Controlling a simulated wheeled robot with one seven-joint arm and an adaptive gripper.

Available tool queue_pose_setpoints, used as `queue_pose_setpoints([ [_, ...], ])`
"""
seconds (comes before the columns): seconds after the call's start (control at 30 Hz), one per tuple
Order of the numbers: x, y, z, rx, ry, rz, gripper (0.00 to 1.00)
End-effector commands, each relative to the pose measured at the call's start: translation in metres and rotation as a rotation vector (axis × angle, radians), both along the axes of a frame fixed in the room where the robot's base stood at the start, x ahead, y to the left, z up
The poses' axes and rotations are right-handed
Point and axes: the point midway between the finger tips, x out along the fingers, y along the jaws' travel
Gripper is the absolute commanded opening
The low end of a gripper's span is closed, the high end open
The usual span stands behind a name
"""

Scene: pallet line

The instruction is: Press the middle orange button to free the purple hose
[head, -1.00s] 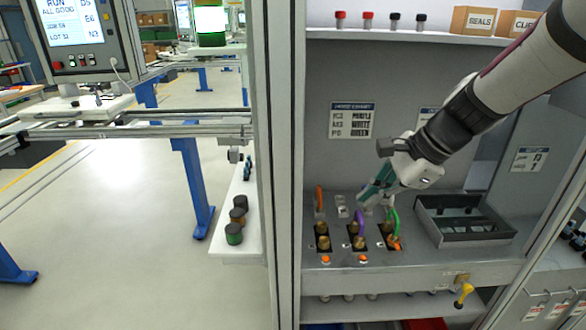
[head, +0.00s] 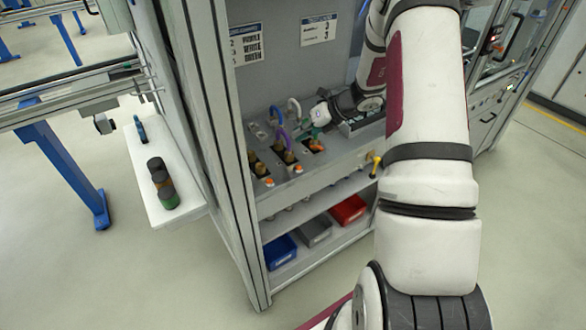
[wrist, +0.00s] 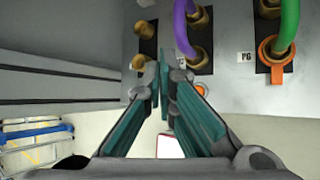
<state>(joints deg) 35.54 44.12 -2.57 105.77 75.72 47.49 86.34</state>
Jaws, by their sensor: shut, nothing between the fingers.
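In the wrist view, the purple hose (wrist: 182,25) is seated in a brass fitting in the middle column. The middle orange button (wrist: 201,88) lies just below that fitting, partly covered by my right finger. My gripper (wrist: 163,72) is shut and empty, its teal fingers together left of the button in the picture. I cannot tell whether they touch the panel. In the head view, the purple hose (head: 284,138) and the middle orange button (head: 298,168) show on the panel. The gripper's fingertips are hard to make out there.
A green hose (wrist: 288,28) sits in an orange-collared fitting to the right. The left column's brass fittings (wrist: 146,28) hold no hose. Blue (head: 280,251), grey (head: 315,232) and red (head: 348,210) bins stand on the shelf below. A yellow-handled part (head: 375,165) juts from the front.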

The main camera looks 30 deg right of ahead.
Motion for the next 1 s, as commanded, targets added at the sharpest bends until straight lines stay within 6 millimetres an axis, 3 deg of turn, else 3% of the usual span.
queue_pose_setpoints([
  [0.47, 0.0, -0.002, -0.006, 0.008, 0.005, -0.013, 0.0],
  [1.0, 0.001, -0.002, -0.069, 0.008, 0.006, -0.013, 0.0],
])
